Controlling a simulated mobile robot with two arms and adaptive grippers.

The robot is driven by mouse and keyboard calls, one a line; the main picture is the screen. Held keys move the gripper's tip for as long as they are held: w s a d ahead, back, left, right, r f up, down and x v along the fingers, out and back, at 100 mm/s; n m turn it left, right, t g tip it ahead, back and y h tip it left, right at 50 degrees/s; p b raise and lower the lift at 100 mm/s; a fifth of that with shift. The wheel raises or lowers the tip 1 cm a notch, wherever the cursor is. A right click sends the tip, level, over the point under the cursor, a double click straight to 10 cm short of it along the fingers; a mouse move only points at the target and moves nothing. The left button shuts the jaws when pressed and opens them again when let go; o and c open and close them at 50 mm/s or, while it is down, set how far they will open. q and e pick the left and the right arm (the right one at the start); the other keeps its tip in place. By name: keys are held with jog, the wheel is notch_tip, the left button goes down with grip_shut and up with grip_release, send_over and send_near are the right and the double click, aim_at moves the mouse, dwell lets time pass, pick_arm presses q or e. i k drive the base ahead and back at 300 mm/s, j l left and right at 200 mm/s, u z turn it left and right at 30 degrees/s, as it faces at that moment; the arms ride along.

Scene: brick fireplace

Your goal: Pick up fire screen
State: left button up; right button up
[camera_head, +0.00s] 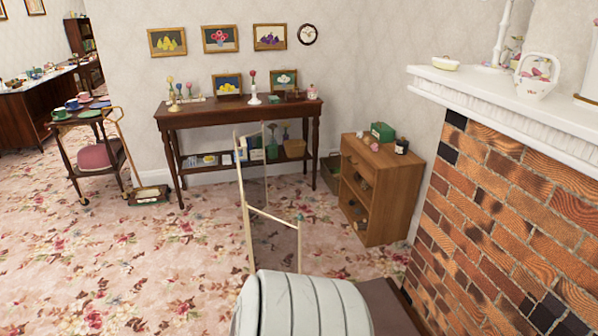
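The fire screen (271,217) appears to be the thin, pale gold frame standing upright on the carpet near the middle of the head view. Its panels look see-through, with a darker tint in the lower right part. Its lower edge is hidden behind a pale ribbed, rounded object (305,305) at the bottom of the view. Neither of my grippers shows in the head view, so I cannot see where they are relative to the screen.
A brick fireplace (500,220) with a white mantel (490,95) stands at right. A small wooden cabinet (390,205) is beside it. A dark side table (240,108) lines the back wall. A tea trolley (72,160) stands at left. Flowered carpet (130,260) is clear at lower left.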

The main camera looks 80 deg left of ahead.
aim_at(243, 141)
jog(key=u, duration=3.15)
jog(key=i+j+u, duration=0.1)
jog(key=u, duration=0.35)
jog(key=i+u, duration=0.25)
jog(key=u, duration=0.2)
jog(key=i+j, duration=0.1)
jog(key=i, duration=3.5)
jog(key=i+z, duration=0.2)
jog(key=z, duration=0.3)
jog(key=i+z, duration=0.2)
jog(key=z, duration=0.25)
jog(key=i+j+z, duration=0.1)
jog(key=z, duration=0.4)
jog(key=j+z, duration=0.1)
jog(key=z, duration=1.8)
jog(key=i+j, duration=0.05)
jog(key=j, duration=0.05)
